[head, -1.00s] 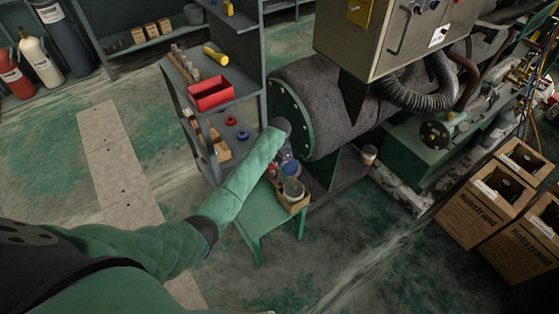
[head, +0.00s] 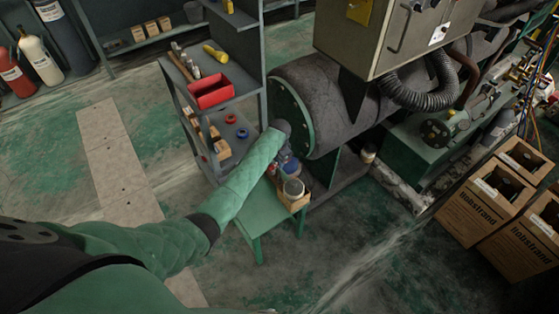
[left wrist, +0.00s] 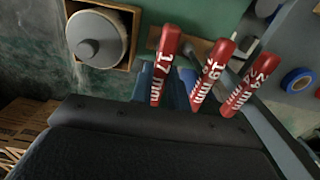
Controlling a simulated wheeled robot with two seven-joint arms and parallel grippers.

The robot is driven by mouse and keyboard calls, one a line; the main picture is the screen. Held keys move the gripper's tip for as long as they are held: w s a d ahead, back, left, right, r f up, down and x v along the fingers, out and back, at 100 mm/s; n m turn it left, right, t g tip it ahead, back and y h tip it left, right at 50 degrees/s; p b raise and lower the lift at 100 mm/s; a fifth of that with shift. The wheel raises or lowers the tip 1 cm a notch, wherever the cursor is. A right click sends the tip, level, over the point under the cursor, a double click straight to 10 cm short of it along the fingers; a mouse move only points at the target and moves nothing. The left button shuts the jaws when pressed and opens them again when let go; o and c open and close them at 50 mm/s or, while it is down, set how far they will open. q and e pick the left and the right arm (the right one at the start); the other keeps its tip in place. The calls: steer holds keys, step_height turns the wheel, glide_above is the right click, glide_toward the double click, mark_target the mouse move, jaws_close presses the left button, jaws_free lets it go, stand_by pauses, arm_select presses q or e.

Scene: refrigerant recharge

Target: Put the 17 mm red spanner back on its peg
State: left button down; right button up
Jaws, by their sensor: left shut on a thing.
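The 17 mm red spanner (left wrist: 163,65) shows in the left wrist view with its white marking. My left gripper (left wrist: 168,84) is shut on it, with bluish fingers on either side of its lower part. The 19 mm (left wrist: 212,72) and 24 mm (left wrist: 248,84) red spanners stand to its right in a row. The peg of the 17 mm spanner cannot be made out. In the head view my left gripper (head: 288,163) is low over the green stand, largely hidden by my arm. My right gripper is not in view.
A wooden box (head: 298,205) with a grey-lidded jar (head: 293,187) sits on the green stand (head: 262,212), close to the gripper. A grey shelf unit (head: 243,80) with a red bin (head: 211,93) stands at the left, and a large dark tank (head: 325,90) behind.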

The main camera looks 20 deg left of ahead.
arm_select(q)
steer(key=shift+f, duration=0.4)
steer(key=c, duration=1.3)
jaws_free()
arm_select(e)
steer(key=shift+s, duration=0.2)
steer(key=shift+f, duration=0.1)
arm_select(q)
steer(key=shift+r, duration=0.5)
steer(key=shift+r+b, duration=0.85)
steer(key=shift+r, duration=2.55)
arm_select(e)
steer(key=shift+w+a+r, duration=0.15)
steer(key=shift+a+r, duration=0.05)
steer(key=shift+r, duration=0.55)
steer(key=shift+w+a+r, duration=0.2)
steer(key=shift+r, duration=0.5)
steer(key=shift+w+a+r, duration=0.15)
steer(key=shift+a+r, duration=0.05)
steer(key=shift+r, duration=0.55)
